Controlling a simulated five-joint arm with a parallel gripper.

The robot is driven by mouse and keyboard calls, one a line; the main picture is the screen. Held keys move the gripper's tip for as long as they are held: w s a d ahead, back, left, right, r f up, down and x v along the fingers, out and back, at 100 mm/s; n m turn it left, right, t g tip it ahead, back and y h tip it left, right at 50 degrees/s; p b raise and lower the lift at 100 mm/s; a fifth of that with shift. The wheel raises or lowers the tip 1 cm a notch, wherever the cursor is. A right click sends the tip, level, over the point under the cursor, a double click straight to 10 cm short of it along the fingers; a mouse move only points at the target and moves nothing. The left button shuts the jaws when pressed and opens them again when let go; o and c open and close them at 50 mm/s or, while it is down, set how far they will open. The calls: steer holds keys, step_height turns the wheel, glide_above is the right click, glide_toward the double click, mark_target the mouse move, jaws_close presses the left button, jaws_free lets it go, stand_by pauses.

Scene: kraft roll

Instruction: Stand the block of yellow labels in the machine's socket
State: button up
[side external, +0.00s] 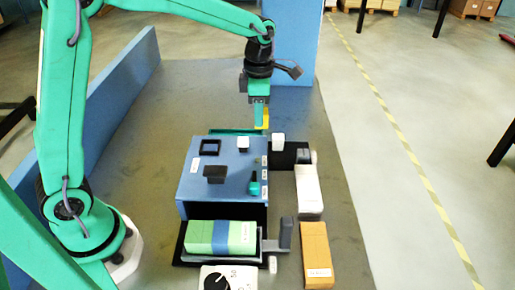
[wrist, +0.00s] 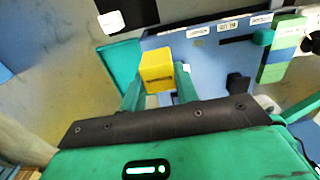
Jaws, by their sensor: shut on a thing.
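The block of yellow labels (side external: 265,119) is held in my gripper (side external: 259,113), above the back right corner of the blue machine (side external: 232,185). In the wrist view the yellow block (wrist: 156,68) sits between the two green fingers (wrist: 158,88), which are shut on it. The machine (wrist: 212,68) lies beyond and right of it there. A dark square frame (side external: 210,147) on the machine's top, at the back left, looks like the socket and appears empty. The block is apart from it, to its right. I cannot pick out the socket surely in the wrist view.
A black knob (side external: 215,172) and a small teal part (side external: 254,187) stand up from the machine's top. A green block with a blue band (side external: 220,238) lies in a front tray. A brown block (side external: 316,254) and a white piece (side external: 309,190) lie at right.

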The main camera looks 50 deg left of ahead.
steer(key=s+a+r, duration=0.1)
steer(key=s+a, duration=0.6)
steer(key=s, duration=0.4)
steer(key=shift+s+a, duration=0.15)
steer(key=shift+a, duration=0.15)
steer(key=shift+f, duration=0.25)
steer(key=shift+f, duration=2.45)
steer(key=shift+f, duration=0.8)
stand_by(0.7)
steer(key=o, duration=1.1)
steer(key=shift+c, duration=0.2)
steer(key=shift+r, duration=0.1)
